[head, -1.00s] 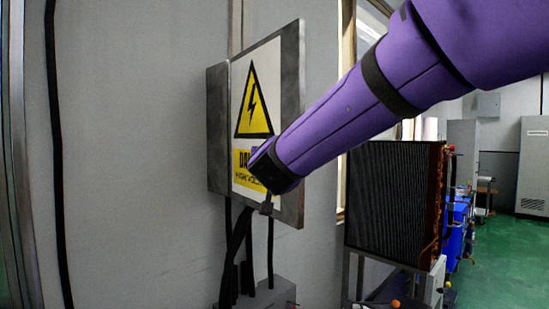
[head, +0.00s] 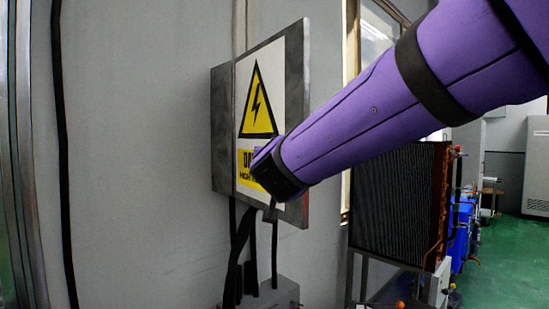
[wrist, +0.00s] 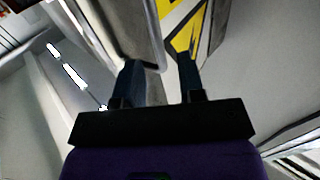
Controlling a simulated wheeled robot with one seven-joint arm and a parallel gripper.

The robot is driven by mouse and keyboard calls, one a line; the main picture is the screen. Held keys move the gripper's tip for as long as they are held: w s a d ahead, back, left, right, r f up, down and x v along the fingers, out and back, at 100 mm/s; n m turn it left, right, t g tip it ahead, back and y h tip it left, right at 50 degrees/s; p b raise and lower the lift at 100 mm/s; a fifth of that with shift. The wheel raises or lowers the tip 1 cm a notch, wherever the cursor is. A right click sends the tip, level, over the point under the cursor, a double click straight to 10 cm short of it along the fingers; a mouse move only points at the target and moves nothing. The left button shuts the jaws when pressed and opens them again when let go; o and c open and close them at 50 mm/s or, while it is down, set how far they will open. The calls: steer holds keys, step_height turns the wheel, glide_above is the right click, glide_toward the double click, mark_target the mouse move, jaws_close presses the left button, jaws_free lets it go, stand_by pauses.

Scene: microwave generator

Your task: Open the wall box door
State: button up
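The grey metal wall box (head: 223,130) hangs on the wall in the head view. Its front door (head: 296,95) carries a white panel with a yellow high-voltage sign (head: 258,105). My gripper is at the lower part of the door in the head view, largely hidden behind the end of my purple arm. In the wrist view, the two dark fingers of my gripper (wrist: 160,78) stand apart. A grey metal edge (wrist: 140,40) and the yellow and white sign (wrist: 185,35) lie just beyond the fingertips. I cannot tell whether the fingers touch the door.
Black cables (head: 236,255) run from under the box to a grey unit (head: 275,293) below. A black finned radiator (head: 395,200) on a stand is to the right of the box. Green floor (head: 500,260) is open further right.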

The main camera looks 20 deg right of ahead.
steer(key=v, duration=0.6)
stand_by(0.3)
steer(key=s+d+f+n+g+y, duration=0.2)
steer(key=s+d+f+g+y, duration=0.1)
steer(key=s+f, duration=0.5)
steer(key=s+d+f+n+g+y, duration=0.2)
steer(key=s+d+f+g, duration=0.4)
steer(key=s, duration=0.4)
steer(key=f+g+y, duration=0.1)
steer(key=g, duration=0.1)
steer(key=shift+s+f+g, duration=0.3)
steer(key=shift+s+f, duration=0.05)
steer(key=shift+f, duration=0.05)
